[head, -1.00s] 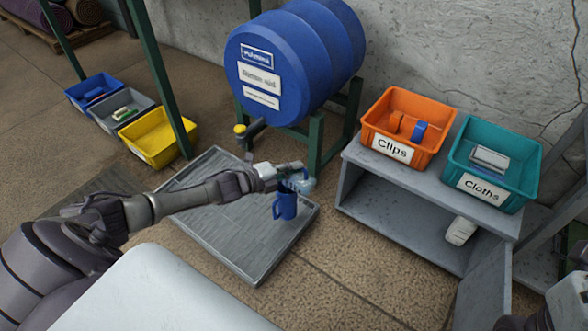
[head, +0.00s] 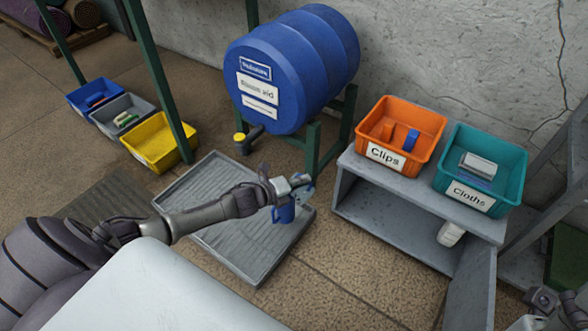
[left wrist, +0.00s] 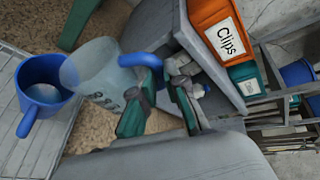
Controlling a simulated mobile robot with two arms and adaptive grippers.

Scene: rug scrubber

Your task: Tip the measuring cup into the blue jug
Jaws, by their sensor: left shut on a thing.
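My left gripper (head: 292,186) is shut on the blue handle of the clear measuring cup (head: 306,193). In the left wrist view, the gripper (left wrist: 160,105) is at the handle, and the see-through cup (left wrist: 95,72) has dark markings on its side. One end of the cup overlaps the rim of the blue jug (left wrist: 24,78) in that view; I cannot tell its exact tilt or whether they touch. The jug (head: 284,213) stands upright on the grey tray, partly hidden by my gripper. A pale patch shows inside it. My right gripper (head: 545,300) is partly in view at the lower right.
The ribbed grey tray (head: 205,190) lies on the floor below a blue drum (head: 265,85) with a yellow-capped tap (head: 240,137). A grey cabinet (head: 400,215) holds the orange Clips bin (head: 385,156) and teal Cloths bin (head: 468,197). The tray's left part is clear.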

